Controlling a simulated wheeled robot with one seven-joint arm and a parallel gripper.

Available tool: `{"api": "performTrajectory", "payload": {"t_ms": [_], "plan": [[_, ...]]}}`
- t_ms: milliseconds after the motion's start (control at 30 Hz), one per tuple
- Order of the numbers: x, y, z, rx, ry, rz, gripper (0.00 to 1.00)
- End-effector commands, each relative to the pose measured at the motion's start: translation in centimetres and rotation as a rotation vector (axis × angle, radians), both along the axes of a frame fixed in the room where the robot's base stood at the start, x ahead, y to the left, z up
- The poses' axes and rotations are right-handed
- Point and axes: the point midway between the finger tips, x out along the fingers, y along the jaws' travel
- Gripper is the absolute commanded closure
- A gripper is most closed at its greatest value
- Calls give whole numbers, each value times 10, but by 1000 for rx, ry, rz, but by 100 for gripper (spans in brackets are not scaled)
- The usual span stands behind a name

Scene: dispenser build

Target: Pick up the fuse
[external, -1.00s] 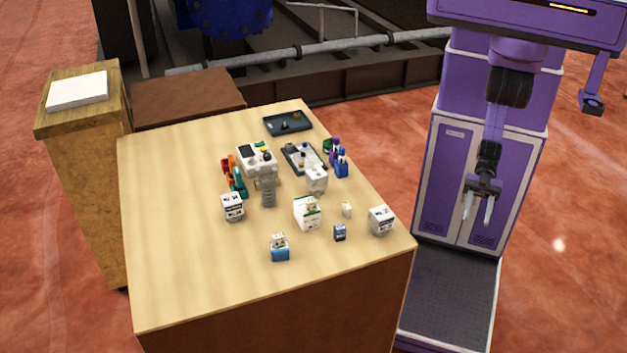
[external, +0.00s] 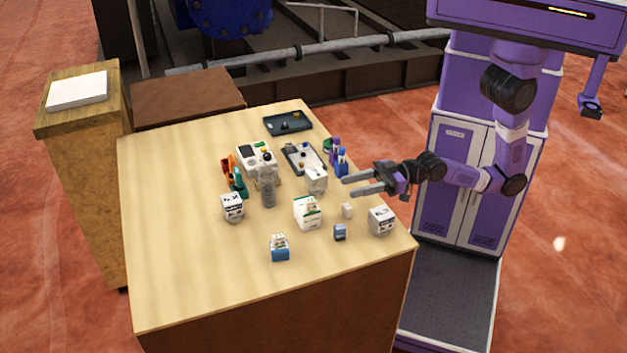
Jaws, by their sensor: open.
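My gripper (external: 347,187) reaches in from the right over the table's right side. Its two fingers are apart and point left, with nothing seen between them. The fingertips are just right of a small clear-and-white container (external: 316,181). I cannot tell for sure which item is the fuse. Small parts lie in a dark tray (external: 272,124) at the table's back edge and in a grey-and-white tray (external: 289,154) nearer the middle, too small to identify.
The wooden table (external: 180,270) holds a white device (external: 247,152), blue-purple bottles (external: 342,160), orange-and-teal items (external: 228,166), a grey ribbed cylinder (external: 268,190), a white carton (external: 306,213) and several small boxes (external: 280,247). The table's left and front areas are clear.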

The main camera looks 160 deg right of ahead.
Motion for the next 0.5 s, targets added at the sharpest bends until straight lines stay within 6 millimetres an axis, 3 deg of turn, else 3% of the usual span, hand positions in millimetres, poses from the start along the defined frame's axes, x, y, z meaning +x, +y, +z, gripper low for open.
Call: {"api": "performTrajectory", "payload": {"t_ms": [33,100,233,333,500], "plan": [[-6,-25,9,6,0,-38,56],[-12,-51,14,31,19,-69,56],[-21,-85,16,95,73,-89,56],[-18,-89,3,158,133,-57,56],[-13,-73,-31,255,236,10,56]]}}
